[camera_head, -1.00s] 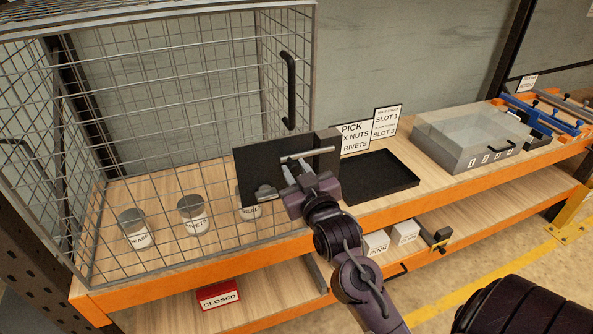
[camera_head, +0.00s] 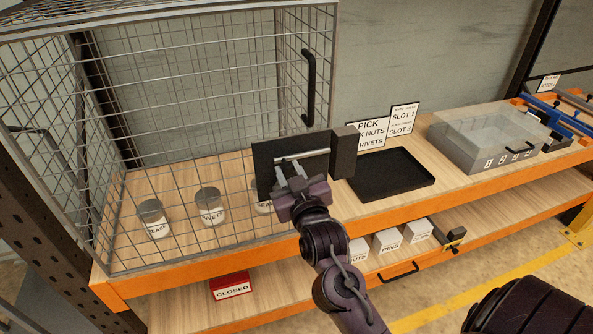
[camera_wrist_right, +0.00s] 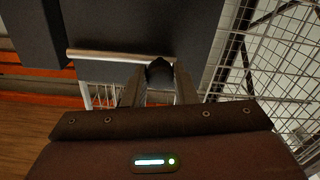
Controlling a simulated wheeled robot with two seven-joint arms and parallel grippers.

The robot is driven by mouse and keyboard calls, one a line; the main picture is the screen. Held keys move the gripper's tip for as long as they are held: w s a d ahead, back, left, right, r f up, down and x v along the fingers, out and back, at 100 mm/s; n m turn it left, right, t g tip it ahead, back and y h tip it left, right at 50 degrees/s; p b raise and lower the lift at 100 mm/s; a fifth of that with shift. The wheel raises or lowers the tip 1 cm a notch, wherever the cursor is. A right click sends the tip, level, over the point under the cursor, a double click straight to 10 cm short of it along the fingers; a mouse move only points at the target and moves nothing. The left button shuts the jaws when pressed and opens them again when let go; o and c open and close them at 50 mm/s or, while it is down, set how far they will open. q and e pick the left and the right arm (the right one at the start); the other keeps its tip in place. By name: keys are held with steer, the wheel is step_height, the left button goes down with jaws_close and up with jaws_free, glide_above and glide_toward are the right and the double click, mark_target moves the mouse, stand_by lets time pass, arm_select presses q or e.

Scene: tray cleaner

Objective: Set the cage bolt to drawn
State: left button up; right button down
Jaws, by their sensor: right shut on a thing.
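The cage bolt is a silver rod (camera_head: 305,160) lying across a black plate (camera_head: 266,152) on the cage front. Its right end is at the left edge of a dark block (camera_head: 343,150). My right gripper (camera_head: 289,170) is in front of the plate, at the rod's left part. In the right wrist view, its fingers (camera_wrist_right: 158,88) are shut on the bolt's dark knob (camera_wrist_right: 159,70). The rod (camera_wrist_right: 110,55) runs left from there and its end shows beside the block (camera_wrist_right: 30,35). My left gripper is not in view.
The wire cage (camera_head: 335,60) has a black handle (camera_head: 308,88) and holds several labelled cans, one of them partly hidden. A black tray (camera_head: 392,188) and a clear-lidded box (camera_head: 470,160) stand to the right. A red CLOSED sign (camera_head: 231,287) is below.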

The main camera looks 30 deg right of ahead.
steer(key=c, duration=1.5)
jaws_free()
steer(key=shift+a, duration=0.2)
steer(key=shift+c, duration=0.2)
steer(key=o, duration=0.4)
steer(key=shift+w+a, duration=0.1)
steer(key=shift+a, duration=0.1)
steer(key=shift+d, duration=0.2)
steer(key=shift+s+f, duration=0.15)
steer(key=shift+s, duration=0.3)
arm_select(q)
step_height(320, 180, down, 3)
steer(key=b, duration=0.3)
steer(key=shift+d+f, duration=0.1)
arm_select(e)
steer(key=v, duration=0.7)
steer(key=shift+a, duration=0.2)
